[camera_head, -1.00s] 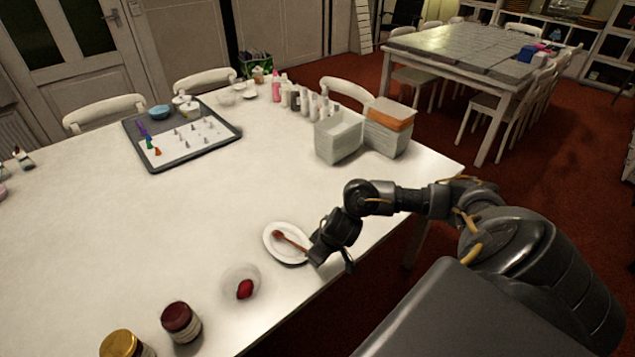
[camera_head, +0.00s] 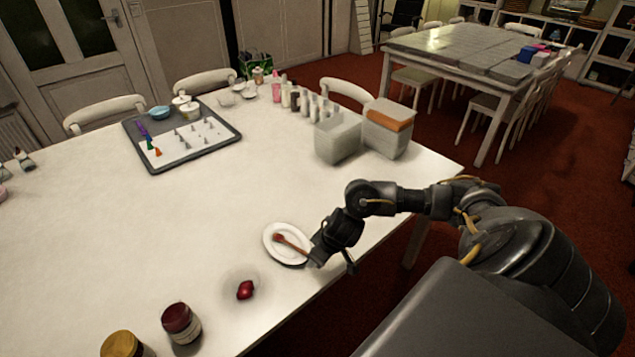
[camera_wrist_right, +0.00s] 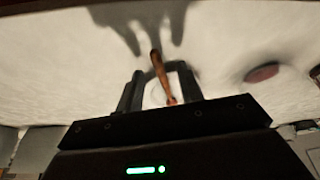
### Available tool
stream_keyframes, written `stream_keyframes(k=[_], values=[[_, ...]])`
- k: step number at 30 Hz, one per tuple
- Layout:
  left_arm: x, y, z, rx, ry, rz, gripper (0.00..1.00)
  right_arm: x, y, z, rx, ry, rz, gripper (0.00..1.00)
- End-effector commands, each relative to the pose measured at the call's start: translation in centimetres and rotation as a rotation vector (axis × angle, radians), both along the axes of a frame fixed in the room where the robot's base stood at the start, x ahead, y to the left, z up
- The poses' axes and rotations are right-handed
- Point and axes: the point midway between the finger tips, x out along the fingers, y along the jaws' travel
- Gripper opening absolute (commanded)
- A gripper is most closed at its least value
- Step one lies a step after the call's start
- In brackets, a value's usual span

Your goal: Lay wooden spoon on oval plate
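The white oval plate (camera_head: 271,250) lies near the table's right edge in the head view. The brown wooden spoon (camera_head: 291,243) lies across it, its handle end toward my right gripper (camera_head: 317,257). In the right wrist view the spoon (camera_wrist_right: 161,75) shows between the two dark fingers of my right gripper (camera_wrist_right: 160,80), with a visible gap on each side. Part of the plate (camera_wrist_right: 153,97) shows behind the spoon there. Whether the spoon fully rests on the plate is hard to tell. My left gripper is not in view.
A red item (camera_head: 245,290) sits nearer the front, with two jars, one dark red-lidded (camera_head: 181,322) and one gold-lidded (camera_head: 121,345). A grey tray (camera_head: 229,135) with piping tips, bottles and containers (camera_head: 338,137) stand farther back. The table's middle is clear.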

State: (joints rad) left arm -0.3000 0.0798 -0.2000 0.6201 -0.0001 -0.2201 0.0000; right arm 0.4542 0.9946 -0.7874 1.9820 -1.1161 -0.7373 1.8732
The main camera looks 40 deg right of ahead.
Motion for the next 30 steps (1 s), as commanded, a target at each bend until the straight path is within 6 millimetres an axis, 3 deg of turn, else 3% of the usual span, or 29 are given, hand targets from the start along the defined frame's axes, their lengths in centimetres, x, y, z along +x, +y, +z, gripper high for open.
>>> stream_keyframes(k=[6,13,18,30], values=[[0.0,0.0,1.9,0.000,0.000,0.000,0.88,-1.5,-0.4,4.5,-0.003,-0.004,0.002,0.37],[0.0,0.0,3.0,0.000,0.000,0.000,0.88,-3.0,-0.6,7.9,-0.002,-0.002,0.002,0.37],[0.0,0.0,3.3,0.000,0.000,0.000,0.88,-3.5,-0.7,8.9,-0.002,-0.001,0.000,0.37],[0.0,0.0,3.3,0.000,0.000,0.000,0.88,-3.6,-0.7,9.0,-0.001,0.000,0.000,0.37]])
